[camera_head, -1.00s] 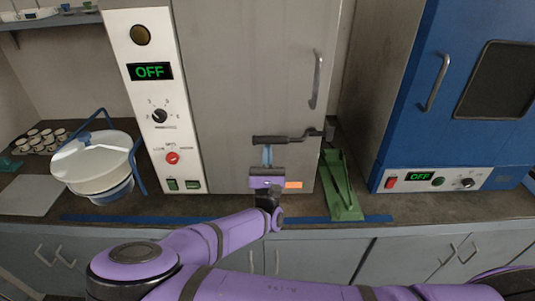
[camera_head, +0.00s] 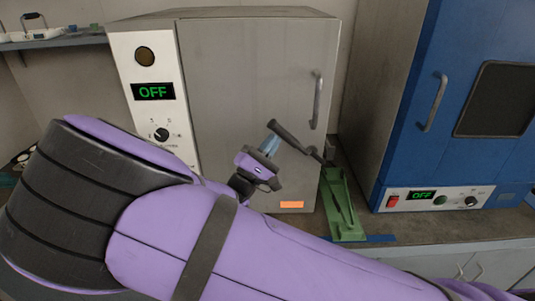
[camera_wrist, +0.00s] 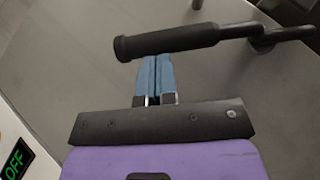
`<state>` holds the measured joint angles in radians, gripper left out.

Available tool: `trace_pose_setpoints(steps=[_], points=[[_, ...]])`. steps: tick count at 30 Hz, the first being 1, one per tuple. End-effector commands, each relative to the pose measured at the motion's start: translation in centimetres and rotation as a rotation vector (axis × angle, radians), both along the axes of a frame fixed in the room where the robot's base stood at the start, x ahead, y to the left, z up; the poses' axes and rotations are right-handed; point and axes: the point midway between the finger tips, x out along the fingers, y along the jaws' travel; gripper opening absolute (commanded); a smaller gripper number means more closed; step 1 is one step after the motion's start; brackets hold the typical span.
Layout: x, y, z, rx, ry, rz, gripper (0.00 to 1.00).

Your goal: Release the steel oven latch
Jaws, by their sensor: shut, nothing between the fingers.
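The steel oven (camera_head: 250,75) stands at centre with its grey door closed. Its latch (camera_head: 290,137) is a black lever pivoted low at the door's right edge. The lever slants up to the left from its pivot. My gripper (camera_head: 270,145) is at the lever's lower left side. Its blue fingers are shut together with nothing between them. Contact looks likely, but I cannot tell for sure.
The oven's vertical door handle (camera_head: 317,100) is above the latch. A green ramp-shaped stand (camera_head: 341,205) is right of the oven on the counter. A blue oven (camera_head: 400,130) stands further right. My arm covers the lower left.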

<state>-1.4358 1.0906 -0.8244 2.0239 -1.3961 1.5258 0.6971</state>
Motion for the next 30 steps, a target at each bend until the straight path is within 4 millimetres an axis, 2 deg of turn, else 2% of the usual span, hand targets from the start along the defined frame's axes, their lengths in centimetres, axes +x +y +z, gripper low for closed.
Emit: trace_pose_setpoints(steps=[6, 13, 30], points=[[0.0, -1.1, 1.9, 0.162, -0.005, -0.002, 0.00], [-0.1, -2.0, 2.9, 0.272, -0.008, -0.001, 0.00], [-0.1, -2.7, 3.5, 0.326, -0.015, -0.006, 0.00]])
